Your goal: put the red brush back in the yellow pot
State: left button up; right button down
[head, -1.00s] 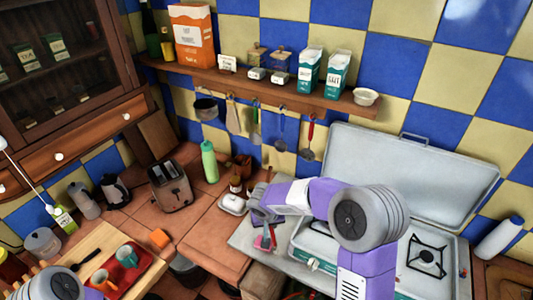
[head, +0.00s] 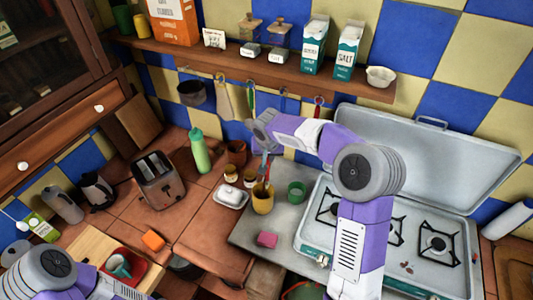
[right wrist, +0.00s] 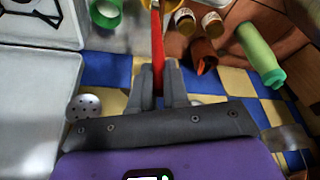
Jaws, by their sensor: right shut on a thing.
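The yellow pot (head: 262,203) stands upright on the grey counter left of the stove, and a bit of its rim shows at the top of the right wrist view (right wrist: 147,3). My right gripper (head: 264,147) is above the pot. In the right wrist view my right gripper (right wrist: 158,82) is shut on the red handle of the brush (right wrist: 157,38). The brush (head: 267,178) reaches down to the pot's mouth in the head view; I cannot tell how far inside its lower end is. My left arm shows at bottom left, its gripper out of view.
A green cup (head: 297,192) stands just right of the pot, and a pink sponge (head: 267,239) lies in front. A white butter dish (head: 231,196) and small jars stand to the left. The open stove (head: 380,235) is at right. Utensils hang behind under the shelf (head: 270,75).

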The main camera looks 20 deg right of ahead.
aim_at(267, 174)
notch_tip(267, 174, down, 3)
jog(key=shift+s+r+b, duration=0.1)
jog(key=shift+b, duration=0.95)
notch_tip(267, 174, down, 2)
jog(key=shift+f+b, duration=0.15)
jog(key=shift+b, duration=0.8)
notch_tip(267, 174, down, 5)
jog(key=b, duration=0.5)
jog(key=shift+f, duration=0.2)
jog(key=c, duration=1)
grip_release()
jog(key=shift+c, duration=0.2)
jog(key=shift+r, duration=0.1)
